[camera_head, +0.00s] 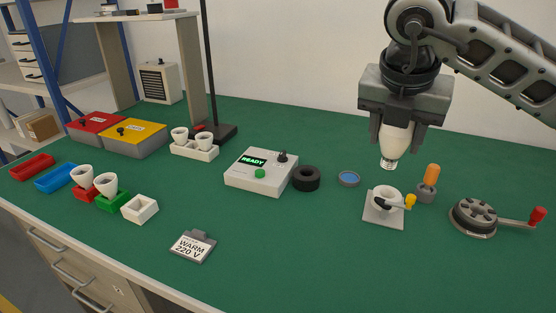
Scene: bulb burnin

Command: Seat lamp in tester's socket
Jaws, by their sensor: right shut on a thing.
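The lamp (396,142) is a cream-white bulb with a silver threaded base pointing down. My right gripper (402,132) is shut on the lamp and holds it upright, base down, in the air. Below it stands the tester's socket (386,196), a white round cup on a grey square plate, with a small orange-tipped lever at its right. The lamp's base is above the socket and apart from it. A white box (261,172) with a green READY display, a green button and a black knob stands left of the socket. My left gripper is not in view.
A black ring (307,178) and a blue disc (348,179) lie left of the socket. An orange-handled tool (428,183) and a crank wheel (475,217) stand right. Several small bins and cups with bulbs fill the left side. The green front middle is mostly clear beyond a WARM 220 V sign (193,246).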

